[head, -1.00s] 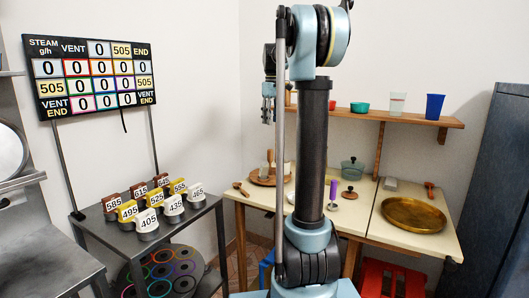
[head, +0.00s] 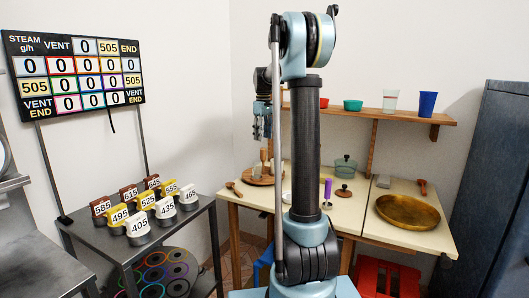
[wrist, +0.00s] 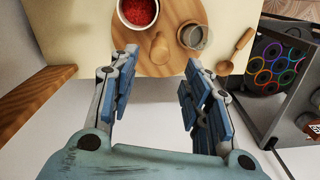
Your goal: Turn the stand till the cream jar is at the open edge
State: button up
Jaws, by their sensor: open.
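The stand is a round wooden board (wrist: 166,62) on the table, cut off by the top of the wrist view. On it are a white bowl of red stuff (wrist: 138,12), a wooden knob or peg (wrist: 158,47) and a small grey-rimmed cup or jar (wrist: 194,37). I cannot tell which of these, if any, is the cream jar. In the head view the stand (head: 258,180) sits at the table's left end, partly behind my arm. My gripper (wrist: 152,88) is open and empty, short of the stand's near edge. In the head view it hangs above the table (head: 261,128).
A wooden spoon (wrist: 237,52) lies right of the stand. A wooden shelf edge (wrist: 35,100) is at left in the wrist view. A metal rack with coloured rings (wrist: 268,70) stands at right. A green pot (head: 345,167) and brass tray (head: 408,211) are farther along the table.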

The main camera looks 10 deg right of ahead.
aim_at(264, 149)
notch_tip(264, 149, down, 8)
jog(key=shift+r, duration=0.2)
grip_shut()
jog(key=shift+d, duration=0.25)
